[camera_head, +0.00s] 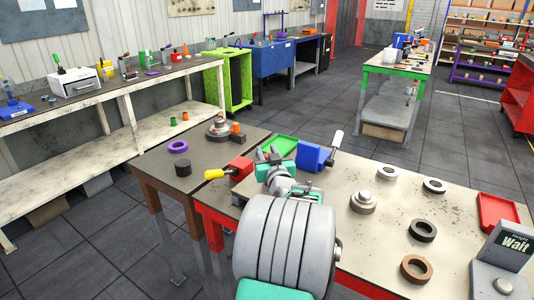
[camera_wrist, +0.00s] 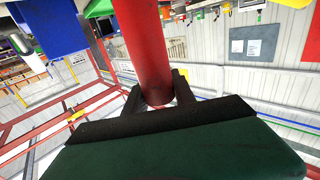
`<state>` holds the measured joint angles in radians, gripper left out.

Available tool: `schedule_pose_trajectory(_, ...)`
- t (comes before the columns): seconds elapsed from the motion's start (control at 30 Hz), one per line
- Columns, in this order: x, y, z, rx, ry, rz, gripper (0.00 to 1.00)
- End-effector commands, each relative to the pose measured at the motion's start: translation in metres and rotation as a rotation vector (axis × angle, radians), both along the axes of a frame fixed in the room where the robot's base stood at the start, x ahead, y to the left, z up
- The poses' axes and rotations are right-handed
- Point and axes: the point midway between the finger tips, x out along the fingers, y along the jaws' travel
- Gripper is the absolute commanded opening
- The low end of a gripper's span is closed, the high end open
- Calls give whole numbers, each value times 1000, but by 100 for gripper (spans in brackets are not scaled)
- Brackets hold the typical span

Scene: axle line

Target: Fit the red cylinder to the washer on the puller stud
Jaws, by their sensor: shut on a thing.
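My gripper (camera_head: 268,156) is above the back left edge of the cream table, between a red block with a yellow handle (camera_head: 241,168) and a blue block with a pale handle (camera_head: 311,156). In the wrist view, its dark fingers (camera_wrist: 158,95) are shut on the red cylinder (camera_wrist: 146,45), which extends away from the gripper. A grey stepped piece (camera_head: 363,202) stands on the cream table, and another (camera_head: 219,128) on the brown table.
On the cream table (camera_head: 330,190) lie pale rings (camera_head: 387,173), a dark ring (camera_head: 423,230) and a brown ring (camera_head: 415,268). A display reading "Wait" (camera_head: 510,245) stands front right. A green tray (camera_head: 283,146) lies behind my gripper. The brown table holds a purple ring (camera_head: 178,146).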

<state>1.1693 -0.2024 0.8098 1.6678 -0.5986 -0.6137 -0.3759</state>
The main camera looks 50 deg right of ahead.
Motion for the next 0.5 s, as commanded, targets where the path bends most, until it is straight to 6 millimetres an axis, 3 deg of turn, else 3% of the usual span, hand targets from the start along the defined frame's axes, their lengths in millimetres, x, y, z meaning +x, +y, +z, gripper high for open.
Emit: schedule_pose_trajectory(0.5,0,0,-9,-3,-2,0,0)
